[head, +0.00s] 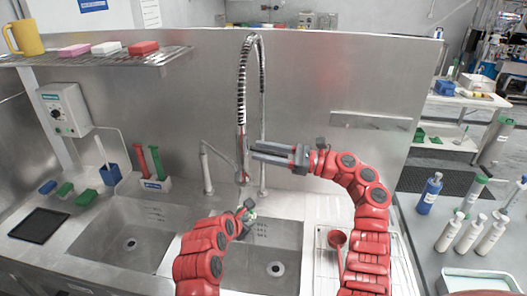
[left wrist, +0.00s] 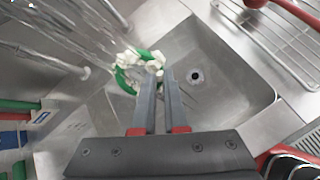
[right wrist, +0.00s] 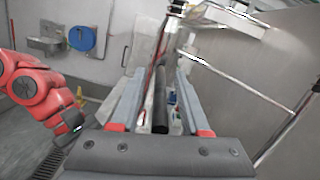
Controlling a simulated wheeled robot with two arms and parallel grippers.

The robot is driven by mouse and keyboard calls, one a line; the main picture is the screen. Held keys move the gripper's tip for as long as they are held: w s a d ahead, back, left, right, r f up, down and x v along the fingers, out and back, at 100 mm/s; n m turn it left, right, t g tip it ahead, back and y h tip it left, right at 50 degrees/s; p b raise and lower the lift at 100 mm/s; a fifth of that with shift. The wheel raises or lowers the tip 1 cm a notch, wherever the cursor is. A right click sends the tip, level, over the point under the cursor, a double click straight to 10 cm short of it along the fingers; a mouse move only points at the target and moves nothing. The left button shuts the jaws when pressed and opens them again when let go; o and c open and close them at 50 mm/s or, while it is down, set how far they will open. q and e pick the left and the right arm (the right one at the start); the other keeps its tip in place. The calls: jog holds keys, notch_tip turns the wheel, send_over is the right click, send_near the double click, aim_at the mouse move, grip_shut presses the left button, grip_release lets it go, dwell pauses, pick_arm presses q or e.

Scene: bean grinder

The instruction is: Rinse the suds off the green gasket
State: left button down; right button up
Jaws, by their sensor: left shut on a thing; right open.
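The green gasket (left wrist: 124,76) is a ring with white suds (left wrist: 150,58) on it. My left gripper (left wrist: 158,76) is shut on its edge; in the head view this gripper (head: 247,208) is over the right sink basin (head: 262,262). The gasket is small and mostly hidden there. A sprayer (head: 241,168) hangs from a tall coiled spring faucet (head: 241,85) behind the basin. My right gripper (head: 268,153) is open beside the sprayer, above the left gripper. In the right wrist view a dark, chrome-edged upright part (right wrist: 160,112) shows between its fingers, contact unclear.
A left basin (head: 125,240) and a thin tap (head: 206,170) are to the left. A red ladle (head: 337,240) lies on the wire drainer at right. Several bottles (head: 473,232) stand on the right counter.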

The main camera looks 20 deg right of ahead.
jog(key=v, duration=1.1)
jog(key=shift+s+d, duration=0.15)
jog(key=shift+d, duration=0.15)
jog(key=shift+f, duration=0.1)
jog(key=shift+c, duration=0.9)
jog(key=f+m, duration=0.1)
jog(key=f, duration=0.2)
jog(key=s+f+m+t+y, duration=0.1)
jog(key=f+m, duration=0.1)
jog(key=f, duration=0.1)
jog(key=s+f+m+t, duration=0.1)
jog(key=f+m, duration=0.1)
jog(key=f, duration=0.1)
jog(key=shift+s, duration=0.1)
grip_shut()
jog(key=w+a+r, duration=0.5)
jog(key=a+r, duration=0.1)
jog(key=r, duration=0.1)
jog(key=shift+w+r, duration=0.3)
jog(key=shift+w, duration=0.05)
